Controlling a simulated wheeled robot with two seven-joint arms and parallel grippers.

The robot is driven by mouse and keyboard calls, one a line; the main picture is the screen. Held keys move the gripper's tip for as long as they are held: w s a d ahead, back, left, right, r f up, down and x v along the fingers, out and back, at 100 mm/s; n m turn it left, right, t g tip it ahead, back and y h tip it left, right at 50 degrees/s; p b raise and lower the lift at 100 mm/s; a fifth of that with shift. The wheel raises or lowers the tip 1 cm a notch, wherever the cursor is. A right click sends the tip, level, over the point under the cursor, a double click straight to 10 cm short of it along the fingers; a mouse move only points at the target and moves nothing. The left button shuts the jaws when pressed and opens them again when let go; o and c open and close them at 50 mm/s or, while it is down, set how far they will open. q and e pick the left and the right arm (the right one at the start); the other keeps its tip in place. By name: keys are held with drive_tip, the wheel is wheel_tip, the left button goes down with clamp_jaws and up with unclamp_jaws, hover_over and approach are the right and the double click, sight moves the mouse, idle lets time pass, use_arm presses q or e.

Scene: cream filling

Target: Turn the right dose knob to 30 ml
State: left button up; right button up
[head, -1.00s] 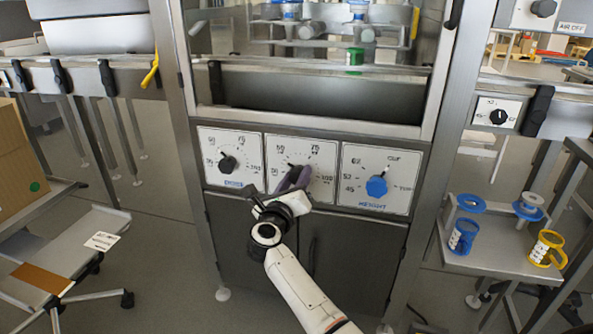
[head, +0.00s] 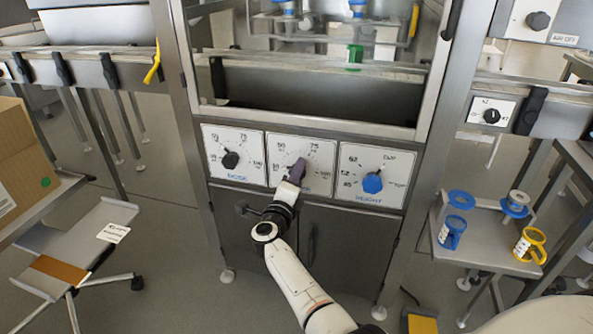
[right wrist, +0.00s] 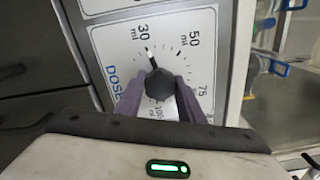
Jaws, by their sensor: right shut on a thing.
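The right dose knob is a black hexagonal knob (right wrist: 160,85) on a white dial plate (right wrist: 115,50) marked in ml, the middle of three plates in the head view (head: 279,149). In the right wrist view its pale pointer line points at the tick by the 30 ml label, as far as I can tell. My right gripper (head: 298,170) is at this dial, its purple fingers (right wrist: 158,97) shut on the knob from both sides. In the head view the fingers mostly hide the knob. My left gripper is not in view.
A left dose knob (head: 230,160) and a blue height knob (head: 372,183) sit on the plates either side. Cabinet doors (head: 345,245) are below. A side shelf (head: 480,255) at right holds blue and yellow parts. A yellow pedal (head: 421,324) is on the floor.

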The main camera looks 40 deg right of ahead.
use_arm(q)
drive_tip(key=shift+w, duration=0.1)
use_arm(e)
drive_tip(key=shift+n, duration=0.3)
drive_tip(key=o, duration=1)
drive_tip(key=shift+o, duration=0.2)
